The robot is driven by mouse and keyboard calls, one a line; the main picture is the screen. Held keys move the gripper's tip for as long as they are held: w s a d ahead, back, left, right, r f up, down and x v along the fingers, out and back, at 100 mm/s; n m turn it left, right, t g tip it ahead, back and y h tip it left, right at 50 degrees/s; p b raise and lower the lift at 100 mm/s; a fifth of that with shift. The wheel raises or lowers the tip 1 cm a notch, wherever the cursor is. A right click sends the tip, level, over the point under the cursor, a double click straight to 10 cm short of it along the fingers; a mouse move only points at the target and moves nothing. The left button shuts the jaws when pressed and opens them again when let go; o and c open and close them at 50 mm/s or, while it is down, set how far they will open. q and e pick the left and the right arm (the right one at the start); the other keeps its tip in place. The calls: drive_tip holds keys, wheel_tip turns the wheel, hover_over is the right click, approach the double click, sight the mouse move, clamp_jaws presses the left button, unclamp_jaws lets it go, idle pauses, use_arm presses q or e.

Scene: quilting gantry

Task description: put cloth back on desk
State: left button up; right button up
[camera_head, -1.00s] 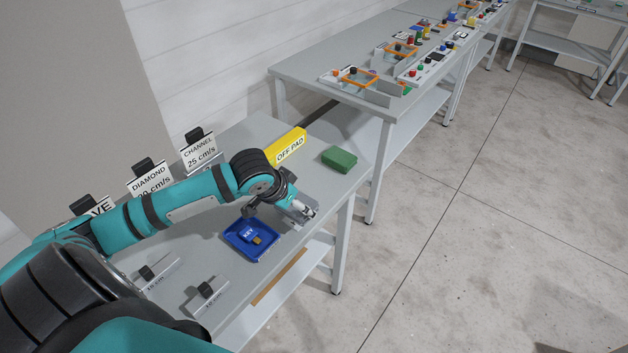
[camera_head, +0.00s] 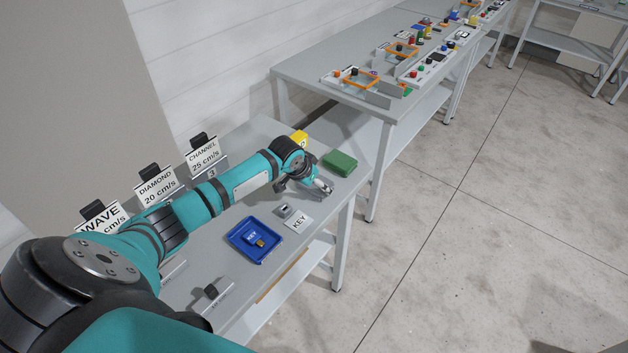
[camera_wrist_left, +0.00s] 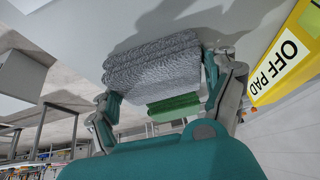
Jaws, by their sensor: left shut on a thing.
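My left gripper (camera_head: 317,187) is over the far right part of the near desk (camera_head: 213,258), just short of a green block (camera_head: 340,162). In the left wrist view its two fingers are shut on a folded grey cloth (camera_wrist_left: 152,62), one finger at each side. A shadow falls on the desk by the cloth; I cannot tell whether the cloth touches the desk. The green block (camera_wrist_left: 174,107) shows just beyond the cloth. In the head view the cloth is mostly hidden by the gripper. My right gripper is not in view.
A yellow OFF PAD block (camera_head: 299,138) stands behind my arm; it is large in the wrist view (camera_wrist_left: 285,58). A second table (camera_head: 300,70) with several devices stands beyond.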

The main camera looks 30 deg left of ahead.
use_arm(q)
drive_tip(key=o, duration=1)
drive_tip(key=shift+f, duration=0.1)
drive_tip(key=shift+c, duration=0.2)
drive_tip(key=b+v, duration=0.1)
drive_tip(key=v, duration=1.1)
drive_tip(key=shift+s, duration=0.1)
